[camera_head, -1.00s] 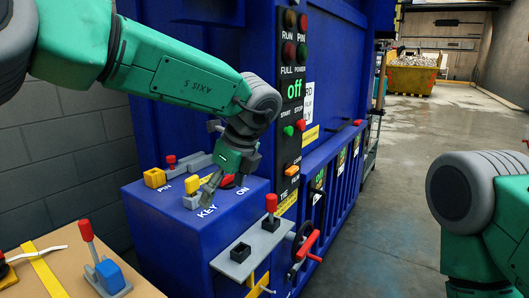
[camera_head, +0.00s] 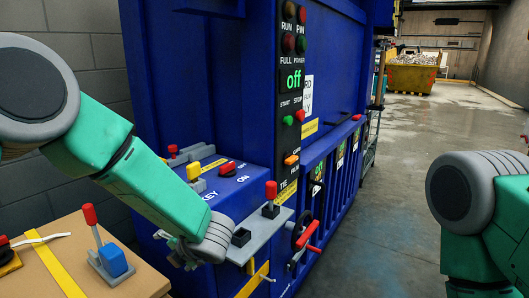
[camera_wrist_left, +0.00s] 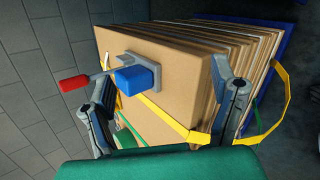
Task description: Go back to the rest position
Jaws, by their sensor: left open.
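My left gripper (camera_head: 178,250) is low in front of the blue control box (camera_head: 233,196), between it and the cardboard stack (camera_head: 140,275). My own wrist partly hides it in the head view. In the left wrist view the two fingers (camera_wrist_left: 163,80) stand wide apart with nothing between them in contact. The cardboard stack shows there beyond the fingers (camera_wrist_left: 175,50). A blue tool with a red-tipped lever (camera_wrist_left: 138,78) sits on the cardboard. My right arm shows at the right edge of the head view, but its gripper is out of frame.
A red-topped lever (camera_head: 271,190) and a red handle (camera_head: 308,236) stick out near my left wrist. A yellow strap (camera_wrist_left: 165,118) crosses the cardboard. The floor (camera_head: 400,150) on the right is clear.

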